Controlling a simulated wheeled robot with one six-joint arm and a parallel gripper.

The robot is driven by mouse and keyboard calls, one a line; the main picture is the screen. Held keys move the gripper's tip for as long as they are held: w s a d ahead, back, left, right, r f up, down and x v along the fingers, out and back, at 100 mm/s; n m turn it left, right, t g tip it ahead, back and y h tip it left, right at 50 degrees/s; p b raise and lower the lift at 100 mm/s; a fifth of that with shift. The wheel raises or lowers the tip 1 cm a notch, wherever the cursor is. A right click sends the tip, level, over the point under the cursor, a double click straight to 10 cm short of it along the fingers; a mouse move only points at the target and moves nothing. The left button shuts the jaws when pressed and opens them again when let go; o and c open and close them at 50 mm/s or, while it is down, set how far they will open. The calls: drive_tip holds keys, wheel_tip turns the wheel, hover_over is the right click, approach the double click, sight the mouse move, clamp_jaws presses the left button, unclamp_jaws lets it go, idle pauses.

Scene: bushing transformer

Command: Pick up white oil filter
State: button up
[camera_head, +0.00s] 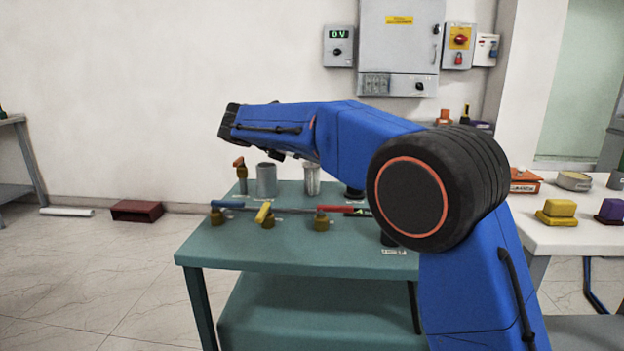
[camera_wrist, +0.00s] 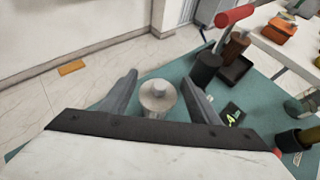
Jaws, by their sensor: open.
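A pale, whitish cylinder with a small knob on top, which looks like the white oil filter (camera_wrist: 158,97), stands upright on the green table in the wrist view. My gripper (camera_wrist: 161,80) is open, with one finger to the left and one to the right of it. Gaps show between the fingers and the filter, and it is not held. Its lower part is hidden by the gripper body. In the head view a whitish cylinder (camera_head: 312,180) stands on the green table (camera_head: 230,250) below my arm, probably the same filter. My gripper is mostly hidden there by my arm.
A grey cylinder (camera_head: 266,180) stands left of the whitish one. Valves with blue (camera_head: 227,204), yellow (camera_head: 263,212) and red (camera_head: 334,208) handles stand in front. A black cylinder (camera_wrist: 207,68) and a dark tray (camera_wrist: 237,72) lie right of my gripper. A white table (camera_head: 570,238) stands at right.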

drive_tip(key=shift+f, duration=0.15)
clamp_jaws()
idle(0.4)
